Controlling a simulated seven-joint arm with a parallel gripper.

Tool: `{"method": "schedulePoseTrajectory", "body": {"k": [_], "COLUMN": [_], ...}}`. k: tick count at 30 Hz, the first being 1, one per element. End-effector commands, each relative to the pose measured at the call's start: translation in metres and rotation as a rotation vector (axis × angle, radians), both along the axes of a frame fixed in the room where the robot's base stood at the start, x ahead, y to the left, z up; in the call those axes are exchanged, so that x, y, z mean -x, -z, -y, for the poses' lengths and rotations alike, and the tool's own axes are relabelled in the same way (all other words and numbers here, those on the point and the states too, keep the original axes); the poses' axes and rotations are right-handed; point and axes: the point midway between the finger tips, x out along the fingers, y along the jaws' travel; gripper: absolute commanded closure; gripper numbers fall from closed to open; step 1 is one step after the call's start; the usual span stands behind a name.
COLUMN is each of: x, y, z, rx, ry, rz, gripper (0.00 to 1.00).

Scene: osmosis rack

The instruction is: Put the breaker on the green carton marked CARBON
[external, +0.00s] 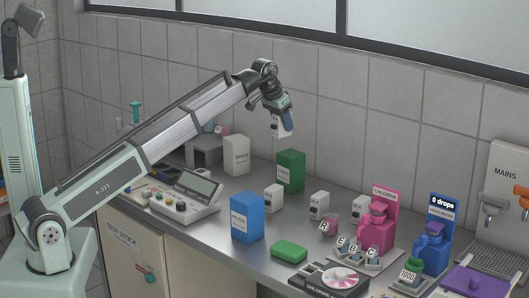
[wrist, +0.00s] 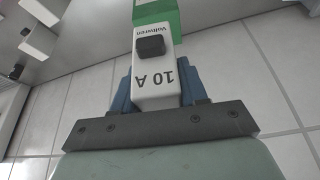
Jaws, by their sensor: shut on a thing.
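My gripper (external: 284,124) is raised above the bench and shut on a white breaker (external: 278,129). In the wrist view the breaker (wrist: 154,90) sits between the blue fingers, its face marked "10 A" and "Voltwren" with a black switch. The green carton (external: 290,171) stands upright at the back of the bench, below the gripper and apart from the breaker. Its marking is not readable here. In the wrist view part of the green carton (wrist: 158,14) shows beyond the breaker's far end.
Similar white breakers stand on the bench, one (external: 274,198) in front of the green carton and another (external: 319,205) to its right. A blue carton (external: 247,217), a white carton (external: 236,154) and a flat green box (external: 289,251) stand around. A pink dispenser (external: 376,230) is at right.

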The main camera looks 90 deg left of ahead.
Motion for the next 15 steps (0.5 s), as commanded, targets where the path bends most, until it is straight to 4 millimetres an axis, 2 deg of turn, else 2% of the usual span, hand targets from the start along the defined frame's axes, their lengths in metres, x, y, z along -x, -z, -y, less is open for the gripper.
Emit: {"method": "schedulePoseTrajectory", "body": {"k": [1,6,9,15], "x": [-0.019,-0.040,-0.044,-0.037], "y": [-0.014,-0.031,-0.033,-0.025], "z": [-0.010,-0.028,-0.033,-0.030], "rx": [-0.001,0.000,0.000,-0.001], "ry": [-0.008,-0.059,-0.102,-0.157], "rz": [0.002,0.000,0.000,-0.001], "gripper": [0.91,0.91,0.91,0.91]}}
